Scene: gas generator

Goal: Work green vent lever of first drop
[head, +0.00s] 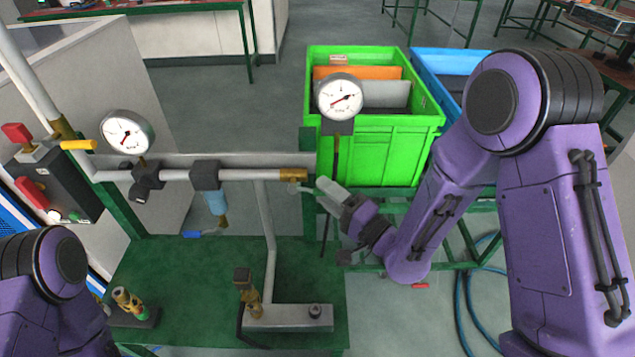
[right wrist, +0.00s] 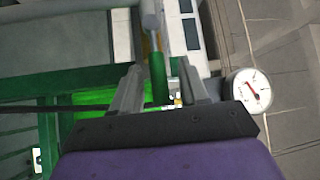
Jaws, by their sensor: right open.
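The green vent lever (right wrist: 158,78) shows in the right wrist view as a rounded green bar. It lies between the two grey fingers of my right gripper (right wrist: 163,90), with a gap visible on each side, so the gripper is open around it. In the head view my right gripper (head: 328,189) is at the right end of the horizontal pipe (head: 250,174), just below its brass fitting (head: 293,174). The lever cannot be made out there. My left arm shows at the lower left, but its gripper is out of view.
A pressure gauge (head: 340,97) stands just above my right gripper; another gauge (head: 127,133) is at the left. A blue-handled valve (head: 216,203) hangs from the pipe. A green crate (head: 375,130) stands behind. Red levers (head: 32,193) are at the far left.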

